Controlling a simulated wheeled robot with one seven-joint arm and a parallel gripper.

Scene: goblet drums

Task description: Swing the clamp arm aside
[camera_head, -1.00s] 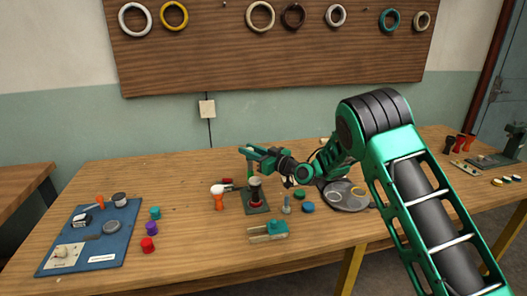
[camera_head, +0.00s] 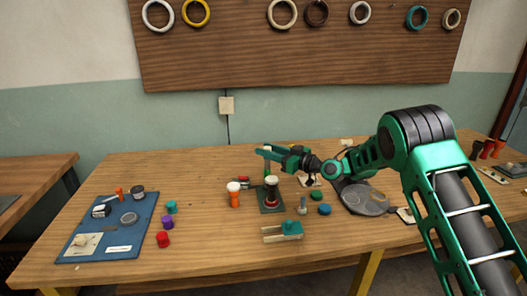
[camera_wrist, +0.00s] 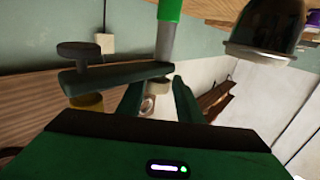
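The drum also shows upside down at the upper right of the wrist view (camera_wrist: 268,28). The dark green clamp arm (camera_wrist: 120,75) reaches left from the green and grey post (camera_wrist: 167,38), away from the drum. It carries a black pad (camera_wrist: 85,50). My gripper (camera_wrist: 157,90) is open, its two fingers apart near the post end of the arm. Contact with the arm cannot be told.
An orange goblet drum (camera_head: 234,195) with a white top stands just left of the stand. A green-topped fixture (camera_head: 290,229) is in front. A blue board (camera_head: 115,230) and coloured knobs lie left. A grey round plate (camera_head: 363,200) is right. The front table edge is clear.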

